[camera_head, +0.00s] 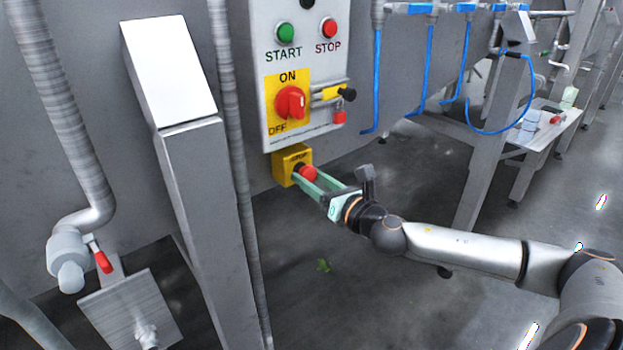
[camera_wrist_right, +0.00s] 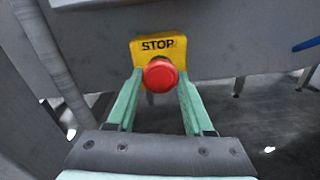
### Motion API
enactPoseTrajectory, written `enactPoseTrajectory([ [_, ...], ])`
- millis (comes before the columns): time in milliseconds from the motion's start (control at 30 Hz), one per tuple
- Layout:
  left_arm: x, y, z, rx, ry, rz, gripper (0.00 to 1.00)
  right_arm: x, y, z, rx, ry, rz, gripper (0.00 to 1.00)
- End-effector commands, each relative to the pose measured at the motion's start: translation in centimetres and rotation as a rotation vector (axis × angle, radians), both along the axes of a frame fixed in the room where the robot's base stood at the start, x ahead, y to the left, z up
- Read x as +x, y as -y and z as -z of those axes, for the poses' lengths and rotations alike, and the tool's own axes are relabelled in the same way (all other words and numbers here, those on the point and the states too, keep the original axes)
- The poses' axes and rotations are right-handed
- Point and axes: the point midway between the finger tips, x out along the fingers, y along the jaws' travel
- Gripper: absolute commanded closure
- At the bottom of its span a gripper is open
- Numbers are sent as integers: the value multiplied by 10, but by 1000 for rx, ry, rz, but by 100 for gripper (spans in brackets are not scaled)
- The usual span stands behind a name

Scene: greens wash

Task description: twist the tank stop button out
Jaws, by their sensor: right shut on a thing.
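The tank stop button is a red mushroom button (camera_head: 307,173) on a yellow box (camera_head: 283,161) below the control panel. In the right wrist view the red button (camera_wrist_right: 160,75) sits in front of the yellow plate (camera_wrist_right: 158,47) marked STOP. My right gripper (camera_head: 306,176) reaches it from the lower right, with its green fingers on either side of the button. In the wrist view the right gripper (camera_wrist_right: 160,82) is shut on the button's sides. My left gripper is not in view.
The control panel (camera_head: 300,70) above has green START and red STOP buttons and a red rotary switch (camera_head: 291,103). A grey post (camera_head: 205,200) stands to the left. A small table (camera_head: 560,125) stands at the far right. Open floor lies below the arm.

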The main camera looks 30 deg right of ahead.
Motion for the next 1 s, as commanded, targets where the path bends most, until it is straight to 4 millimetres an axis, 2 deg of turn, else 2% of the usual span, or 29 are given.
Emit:
enactPoseTrajectory([
  [33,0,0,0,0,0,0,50,0,0,0,0,0,0,85],
  [167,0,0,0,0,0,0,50,0,0,0,0,0,0,100],
  [567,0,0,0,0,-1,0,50,0,0,-1,71,-5,0,100],
  [1000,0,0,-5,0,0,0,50,0,-1,-1,400,-31,1,100],
])
